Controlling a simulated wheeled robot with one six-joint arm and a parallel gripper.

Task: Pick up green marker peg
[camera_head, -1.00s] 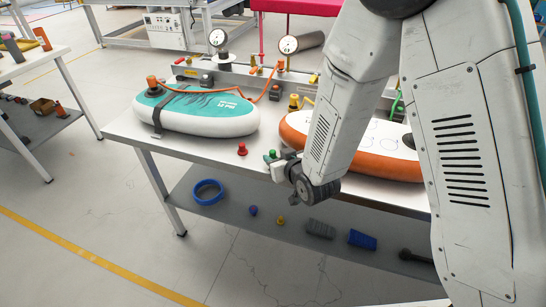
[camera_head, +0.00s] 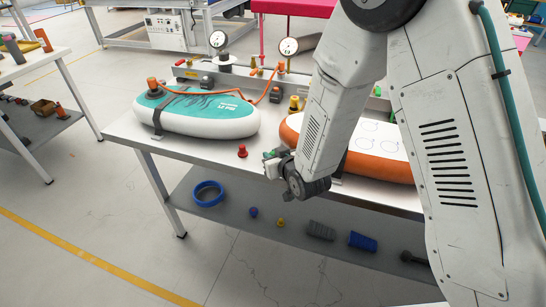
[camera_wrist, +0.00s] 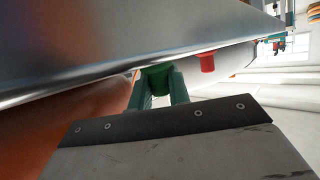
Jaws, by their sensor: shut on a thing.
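The green marker peg (camera_wrist: 156,79) sits between the two fingertips of my gripper (camera_wrist: 158,88) in the wrist view. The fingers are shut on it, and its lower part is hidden. In the head view my gripper (camera_head: 271,161) is at the front edge of the metal workbench, in front of the orange-edged board. I cannot tell whether the peg touches the bench top.
A red peg (camera_head: 242,151) stands on the bench just left of my gripper. A teal-and-white board (camera_head: 205,119) lies at the left and an orange-and-white board (camera_head: 375,166) at the right. The lower shelf (camera_head: 235,214) holds a blue ring (camera_head: 208,200) and several small items.

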